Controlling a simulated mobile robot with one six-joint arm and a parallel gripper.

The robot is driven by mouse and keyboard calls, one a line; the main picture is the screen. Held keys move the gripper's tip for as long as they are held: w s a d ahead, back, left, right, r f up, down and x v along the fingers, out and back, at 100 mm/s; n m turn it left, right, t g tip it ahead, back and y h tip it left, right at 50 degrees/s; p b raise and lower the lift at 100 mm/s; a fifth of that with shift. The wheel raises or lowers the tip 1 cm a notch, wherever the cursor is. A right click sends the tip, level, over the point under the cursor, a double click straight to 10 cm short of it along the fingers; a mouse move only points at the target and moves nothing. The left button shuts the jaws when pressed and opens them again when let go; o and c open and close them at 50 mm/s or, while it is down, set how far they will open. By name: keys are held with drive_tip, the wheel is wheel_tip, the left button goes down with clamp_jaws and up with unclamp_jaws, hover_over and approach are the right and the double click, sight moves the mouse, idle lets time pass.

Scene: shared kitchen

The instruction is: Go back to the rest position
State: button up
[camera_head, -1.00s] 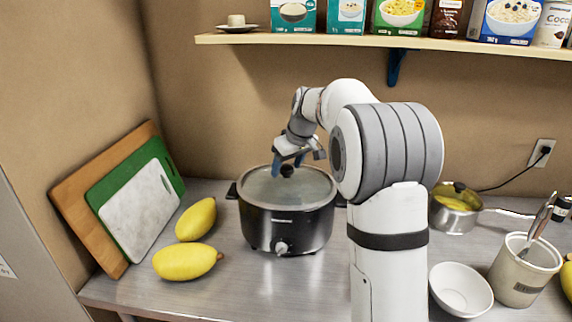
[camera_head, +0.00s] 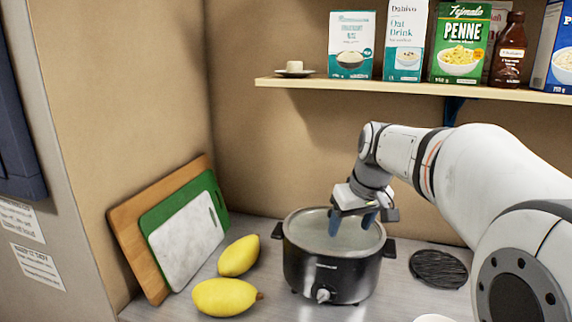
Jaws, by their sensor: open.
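My gripper (camera_head: 352,222) hangs over the black slow cooker (camera_head: 330,277), pointing down, with its blue fingertips apart and nothing seen between them. The fingertips overlap the cooker's pale round top (camera_head: 312,229) in the picture; I cannot tell whether they touch it. My arm reaches in from the right and hides part of the back wall and the right side of the counter.
Two yellow fruits (camera_head: 239,256) (camera_head: 225,297) lie left of the cooker. Cutting boards (camera_head: 187,240) lean on the left wall. A dark round disc (camera_head: 438,267) lies right of the cooker. A shelf (camera_head: 400,88) with boxes runs above.

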drive_tip(key=s+f+m, duration=0.1)
drive_tip(key=s+f, duration=0.2)
drive_tip(key=s, duration=0.4)
drive_tip(key=s+f+m, duration=0.1)
drive_tip(key=s+f, duration=0.3)
drive_tip(key=s, duration=0.3)
drive_tip(key=s+f+m+h, duration=0.1)
drive_tip(key=s+f, duration=0.3)
drive_tip(key=s, duration=0.4)
drive_tip(key=shift+a, duration=0.2)
